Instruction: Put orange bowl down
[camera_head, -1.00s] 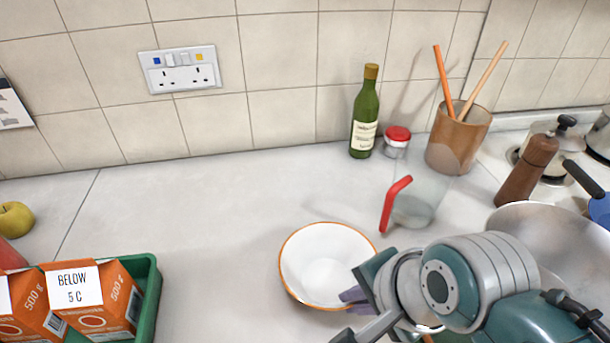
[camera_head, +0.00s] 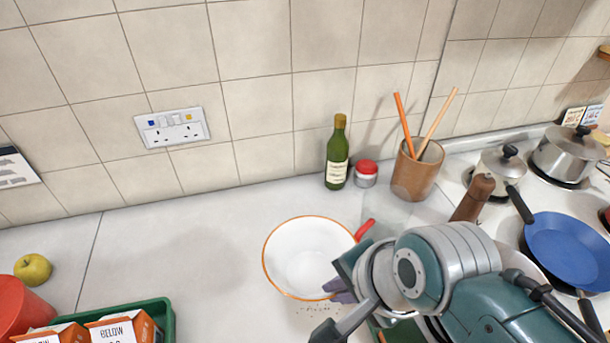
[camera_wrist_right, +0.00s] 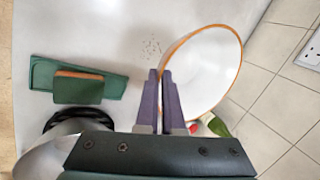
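The orange bowl (camera_head: 305,250), white inside with an orange rim, is at the middle of the head view, tilted a little. My right gripper (camera_head: 338,290) is at its near right rim, with purple fingers. In the right wrist view the fingers (camera_wrist_right: 160,72) are close together, with the rim of the bowl (camera_wrist_right: 212,70) between them. How far the bowl is above the counter is hard to tell. My left gripper is not in view.
Crumbs (camera_head: 318,308) lie on the counter (camera_head: 210,260) near the bowl. A green bottle (camera_head: 337,155) is farther back. A green crate (camera_head: 167,318) is at left. Counter between is clear.

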